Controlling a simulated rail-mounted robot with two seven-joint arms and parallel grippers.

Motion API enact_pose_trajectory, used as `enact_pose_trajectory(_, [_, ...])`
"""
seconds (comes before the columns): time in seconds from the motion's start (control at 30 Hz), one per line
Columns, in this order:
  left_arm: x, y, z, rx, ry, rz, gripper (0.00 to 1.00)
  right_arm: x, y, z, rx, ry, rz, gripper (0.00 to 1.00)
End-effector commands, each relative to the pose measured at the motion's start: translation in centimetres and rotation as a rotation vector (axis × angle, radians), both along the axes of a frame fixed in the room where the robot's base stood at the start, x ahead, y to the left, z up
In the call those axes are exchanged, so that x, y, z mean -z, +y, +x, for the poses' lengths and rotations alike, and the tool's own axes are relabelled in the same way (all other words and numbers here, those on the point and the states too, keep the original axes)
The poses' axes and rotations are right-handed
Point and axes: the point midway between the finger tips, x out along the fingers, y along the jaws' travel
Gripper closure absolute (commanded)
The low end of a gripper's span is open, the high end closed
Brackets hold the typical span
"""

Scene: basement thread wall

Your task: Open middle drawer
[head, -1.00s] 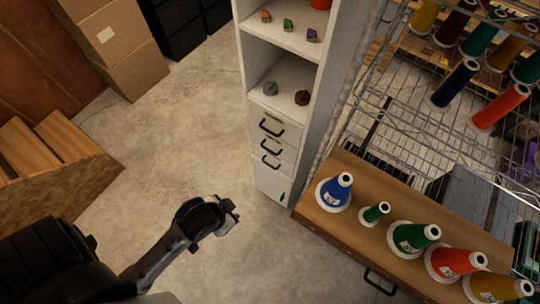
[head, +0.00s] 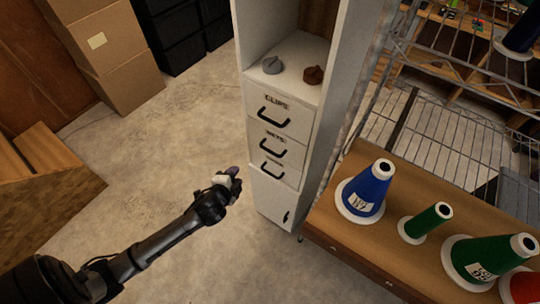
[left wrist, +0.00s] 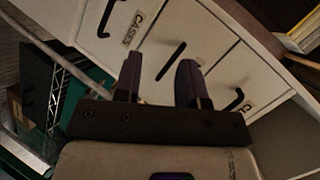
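The narrow white cabinet (head: 262,205) has stacked drawers with black bar handles; the top label reads "CLIPS". The middle drawer (head: 291,152) is shut, and its black handle (head: 270,147) sits below a small label. My left gripper (head: 236,178) is in front of and left of the drawers in the head view. In the left wrist view its two dark fingers (left wrist: 160,80) are apart, with the drawer fronts beyond and a black handle (left wrist: 171,61) appearing between the tips. Contact with it cannot be told. My right gripper is not in view.
A grey knob and a brown knob (head: 313,75) lie on the shelf above the drawers. A wooden bench (head: 345,236) with several thread cones stands close on the right. Cardboard boxes (head: 115,60) stand at the back left.

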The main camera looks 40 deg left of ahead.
Motion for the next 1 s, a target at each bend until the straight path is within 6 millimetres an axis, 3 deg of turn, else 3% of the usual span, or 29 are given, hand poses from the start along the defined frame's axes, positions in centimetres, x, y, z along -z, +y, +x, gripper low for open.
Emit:
enact_pose_trajectory(0.23, [-2.3,-2.8,1.8,0.295,-0.159,0.239,0.63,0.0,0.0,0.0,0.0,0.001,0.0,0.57])
enact_pose_trajectory(0.53, [-2.6,-3.5,3.3,0.368,-0.184,0.333,0.63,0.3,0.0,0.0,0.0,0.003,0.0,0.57])
enact_pose_trajectory(1.0, [-0.9,-3.0,11.4,0.366,-0.183,0.331,0.63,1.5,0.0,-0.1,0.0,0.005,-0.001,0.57])
